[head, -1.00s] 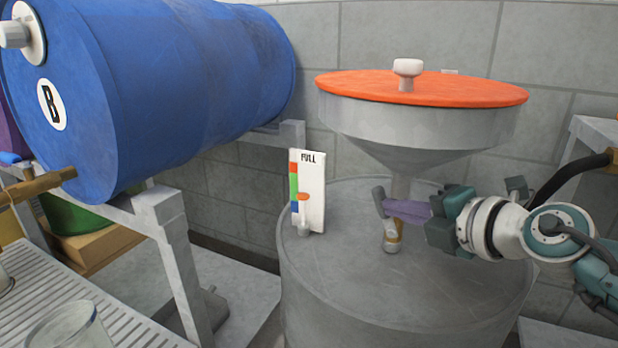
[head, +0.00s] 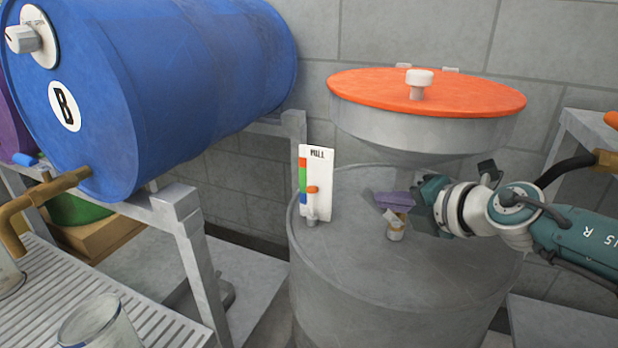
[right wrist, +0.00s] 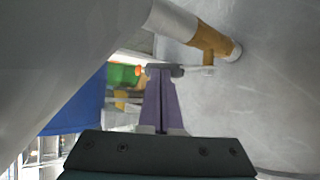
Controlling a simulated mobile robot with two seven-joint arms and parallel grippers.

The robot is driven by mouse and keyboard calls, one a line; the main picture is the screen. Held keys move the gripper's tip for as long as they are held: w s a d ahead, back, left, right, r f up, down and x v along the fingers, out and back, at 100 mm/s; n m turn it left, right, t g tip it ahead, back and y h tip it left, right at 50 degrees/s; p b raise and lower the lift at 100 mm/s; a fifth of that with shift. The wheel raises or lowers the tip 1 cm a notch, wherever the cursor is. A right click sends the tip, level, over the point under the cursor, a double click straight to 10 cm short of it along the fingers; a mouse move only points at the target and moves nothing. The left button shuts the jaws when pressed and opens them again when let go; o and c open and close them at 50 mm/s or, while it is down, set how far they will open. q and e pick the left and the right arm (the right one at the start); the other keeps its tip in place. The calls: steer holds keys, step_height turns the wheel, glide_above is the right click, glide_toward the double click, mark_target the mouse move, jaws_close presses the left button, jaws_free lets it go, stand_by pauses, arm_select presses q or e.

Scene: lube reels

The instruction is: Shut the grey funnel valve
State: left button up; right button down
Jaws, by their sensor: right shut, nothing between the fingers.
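The grey funnel (head: 420,130) with its orange lid (head: 455,92) stands on the grey drum (head: 390,290). The brass valve body (head: 396,229) on its neck shows below my fingers, and in the right wrist view (right wrist: 210,42). My right gripper (head: 385,200) comes from the right, its purple fingers shut and empty in front of the neck. In the right wrist view, the fingertips (right wrist: 160,78) are at the grey valve lever (right wrist: 165,70); I cannot tell whether they touch. The fingers hide most of the lever in the head view. My left gripper is not in view.
A white level gauge (head: 317,185) stands on the drum, left of the valve. A blue barrel (head: 190,80) marked B lies on a grey rack (head: 190,230) at left, with a brass tap (head: 45,195). A glass (head: 100,325) stands on the slatted tray (head: 50,285).

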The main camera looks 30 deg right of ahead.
steer(key=shift+w+a+f, duration=0.45)
steer(key=shift+w+a, duration=0.2)
steer(key=shift+w, duration=0.05)
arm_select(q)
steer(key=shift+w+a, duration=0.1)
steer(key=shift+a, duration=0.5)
arm_select(e)
steer(key=shift+w+a+f, duration=0.1)
steer(key=shift+w+f, duration=0.05)
steer(key=shift+w, duration=0.05)
steer(key=shift+r+p, duration=0.75)
steer(key=shift+r, duration=0.1)
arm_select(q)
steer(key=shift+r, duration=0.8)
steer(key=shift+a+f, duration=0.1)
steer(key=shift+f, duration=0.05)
arm_select(e)
steer(key=shift+f, duration=0.1)
